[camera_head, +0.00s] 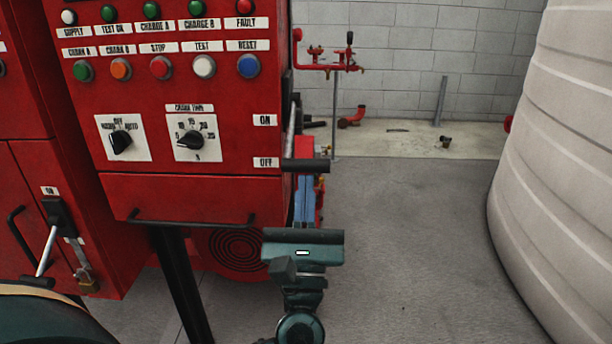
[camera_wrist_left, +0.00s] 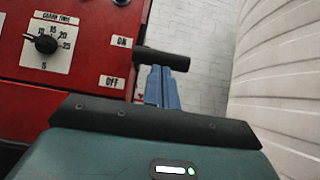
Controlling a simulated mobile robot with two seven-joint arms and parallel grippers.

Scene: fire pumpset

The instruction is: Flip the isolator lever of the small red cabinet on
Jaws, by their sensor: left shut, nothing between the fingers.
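The small red cabinet (camera_head: 190,190) fills the left of the head view, with ON and OFF labels at its right edge. Its isolator lever has a black grip (camera_head: 305,166) that sticks out to the right at the height of the OFF label. The grip also shows in the left wrist view (camera_wrist_left: 162,60). My left gripper (camera_head: 305,182) is shut and empty, its blue fingers just below the grip. In the left wrist view the fingertips (camera_wrist_left: 166,72) overlap the grip's underside; I cannot tell if they touch. My right gripper is out of view.
A second lever (camera_head: 48,248) and a padlock (camera_head: 87,280) are on the red cabinet at left. A large pale ribbed tank (camera_head: 560,150) stands at right. Red pipework (camera_head: 330,66) is behind. Grey floor (camera_head: 420,230) between is clear.

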